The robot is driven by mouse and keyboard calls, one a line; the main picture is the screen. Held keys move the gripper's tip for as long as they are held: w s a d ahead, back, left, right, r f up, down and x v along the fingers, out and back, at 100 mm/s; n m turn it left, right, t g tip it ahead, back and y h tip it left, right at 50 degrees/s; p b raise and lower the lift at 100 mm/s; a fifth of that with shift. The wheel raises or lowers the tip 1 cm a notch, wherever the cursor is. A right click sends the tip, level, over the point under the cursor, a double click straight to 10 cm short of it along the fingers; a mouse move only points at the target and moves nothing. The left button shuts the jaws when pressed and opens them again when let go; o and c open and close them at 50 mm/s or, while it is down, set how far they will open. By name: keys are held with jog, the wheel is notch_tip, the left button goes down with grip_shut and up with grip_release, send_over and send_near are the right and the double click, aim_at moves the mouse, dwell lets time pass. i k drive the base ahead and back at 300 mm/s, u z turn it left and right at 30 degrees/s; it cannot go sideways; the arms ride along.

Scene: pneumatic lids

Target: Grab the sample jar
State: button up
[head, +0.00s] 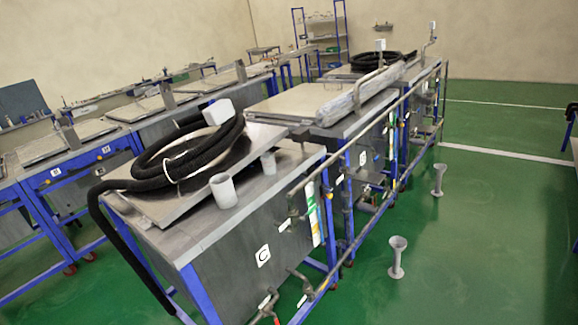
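No object is clearly marked as the sample jar. A light grey, open-topped cylindrical cup (223,191), which may be the jar, stands upright at the front of the nearest metal bench (195,240). A smaller grey cylinder (268,163) stands behind it to the right on the same bench. A white block-like piece (219,112) sits above the coiled black hose. My gripper is not in view, so I cannot tell its state.
A thick black hose (195,165) is coiled on the bench's tilted lid (160,208) and hangs down its left side. Pipes and valves (375,215) run along the bench's right side. Two grey funnel-topped stands (397,257) (438,180) are on the open green floor (480,250).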

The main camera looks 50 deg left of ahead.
aim_at(267, 160)
jog(key=z, duration=2.4)
jog(key=k, duration=2)
jog(key=u, duration=2)
jog(key=i, duration=1.05)
jog(key=u, duration=0.05)
